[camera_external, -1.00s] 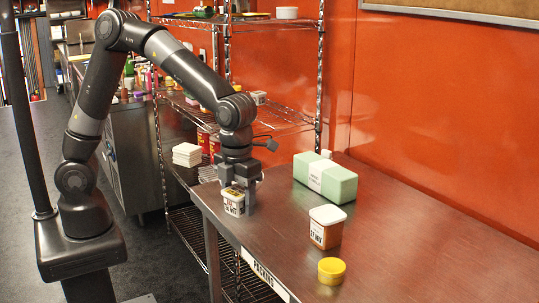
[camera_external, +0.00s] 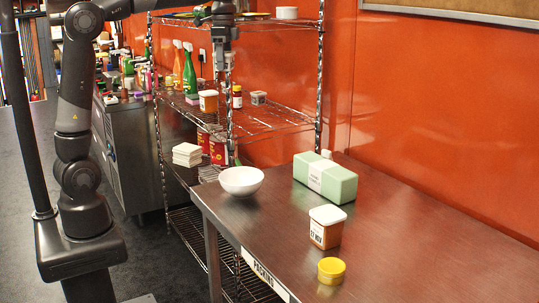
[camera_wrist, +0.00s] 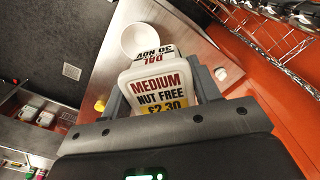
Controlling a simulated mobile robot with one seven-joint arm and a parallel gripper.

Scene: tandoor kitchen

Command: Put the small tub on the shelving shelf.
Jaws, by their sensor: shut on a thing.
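My gripper (camera_external: 221,62) is raised in the external view, in front of the wire shelving (camera_external: 275,121), at a height between its middle and top shelves. In the wrist view my gripper (camera_wrist: 160,95) is shut on the small tub (camera_wrist: 158,82), with one finger on each side. The tub has a white lid labelled "MEDIUM NUT FREE £2.30" and a side label reading "30 NOV". In the external view I cannot make the tub out clearly at the fingertips.
The middle shelf holds an orange tub (camera_external: 208,101), a jar (camera_external: 237,97) and a small grey tub (camera_external: 258,98); its front right is bare. On the table (camera_external: 420,240) are a white bowl (camera_external: 241,181), a green box (camera_external: 325,178), a white-lidded tub (camera_external: 326,228) and a yellow tub (camera_external: 331,270).

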